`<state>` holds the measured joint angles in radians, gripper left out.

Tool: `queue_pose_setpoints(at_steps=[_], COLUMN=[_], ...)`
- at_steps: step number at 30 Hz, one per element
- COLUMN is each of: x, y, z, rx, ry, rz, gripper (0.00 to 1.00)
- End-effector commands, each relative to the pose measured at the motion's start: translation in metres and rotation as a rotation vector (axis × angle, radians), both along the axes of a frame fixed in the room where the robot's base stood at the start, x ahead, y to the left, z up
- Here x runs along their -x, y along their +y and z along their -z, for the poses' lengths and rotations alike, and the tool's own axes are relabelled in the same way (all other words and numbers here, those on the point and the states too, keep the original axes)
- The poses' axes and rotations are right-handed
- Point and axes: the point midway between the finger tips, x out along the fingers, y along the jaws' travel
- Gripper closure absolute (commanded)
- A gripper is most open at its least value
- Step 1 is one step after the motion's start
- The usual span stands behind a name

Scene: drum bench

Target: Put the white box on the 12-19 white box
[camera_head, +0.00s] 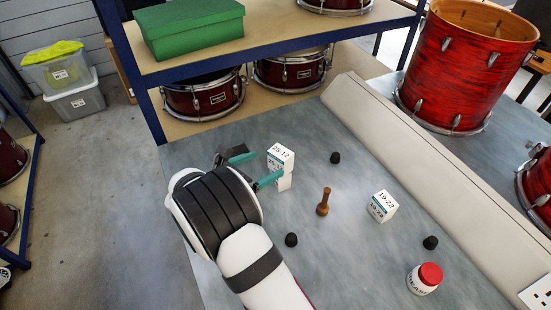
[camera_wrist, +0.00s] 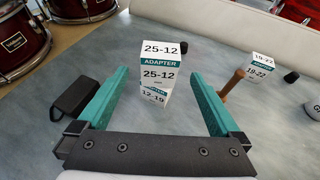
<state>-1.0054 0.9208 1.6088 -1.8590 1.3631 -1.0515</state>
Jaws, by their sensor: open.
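A white box marked 25-12 (camera_head: 281,156) sits on top of another white box (camera_head: 285,183). In the wrist view the upper box (camera_wrist: 158,75) shows a teal ADAPTER band, and the lower box (camera_wrist: 153,98) reads 12-19. The stack stands upright on the grey bench, and the two boxes look roughly aligned. My gripper (camera_head: 257,169) is open, its teal fingers just short of the stack. In the wrist view my gripper (camera_wrist: 158,72) shows a finger on either side with clear gaps to the boxes. The lower box's base is partly hidden in the head view.
Another white box marked 19-22 (camera_head: 382,207) stands to the right. Between them is a wooden peg-like piece (camera_head: 323,204). Black knobs (camera_head: 291,240) and a red-lidded jar (camera_head: 426,279) are nearby. A black object (camera_wrist: 76,97) lies beside my left finger. A shelf (camera_head: 270,40) rises behind.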

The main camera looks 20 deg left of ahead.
Motion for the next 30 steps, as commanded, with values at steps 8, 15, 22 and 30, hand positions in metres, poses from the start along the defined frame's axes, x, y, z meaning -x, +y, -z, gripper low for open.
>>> queue_pose_setpoints(at_steps=[8,15,22,30], x=[0.004,0.114,0.278,0.301], y=[-0.021,-0.267,-0.282,-0.259], z=[-0.014,-0.094,-0.1,-0.098], rx=[-0.06,-0.843,-1.481,1.463], ry=[0.003,-0.145,-0.479,0.507], rz=[0.092,1.336,2.507,-2.549], gripper=[0.0,0.0,0.0,0.0])
